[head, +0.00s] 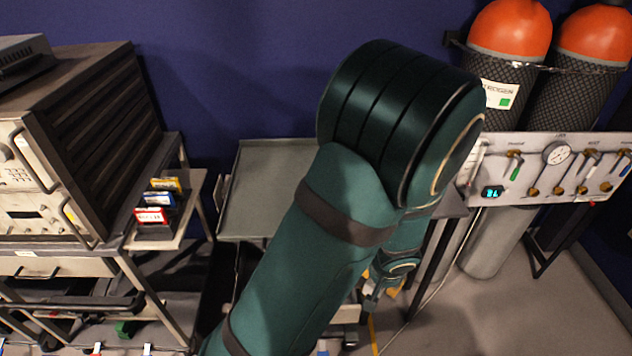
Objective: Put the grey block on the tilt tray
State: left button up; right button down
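I do not make out the grey block; it may be hidden. A shallow grey-green tray (262,190) with a raised rim stands against the blue wall, left of centre, and I take it for the tilt tray. Its bare left part looks empty; my green arm covers its right part. That arm enters from the bottom, left of centre, so I take it for my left arm. It rises to a large dark joint and folds down behind itself. My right gripper is not in view.
At left, a rack cabinet (85,130) stands on a frame beside a small shelf (190,205) with boxes labelled yellow, blue and red (151,215). At right are a valve panel (550,165) and orange-topped cylinders (510,30). Floor (500,320) is open at lower right.

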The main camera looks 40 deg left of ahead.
aim_at(267, 157)
jog(key=k+j+z, duration=0.5)
jog(key=j, duration=0.15)
jog(key=k+j+z, duration=0.15)
jog(key=k+j, duration=0.4)
jog(key=j, duration=0.65)
jog(key=i+j, duration=0.1)
jog(key=j, duration=0.1)
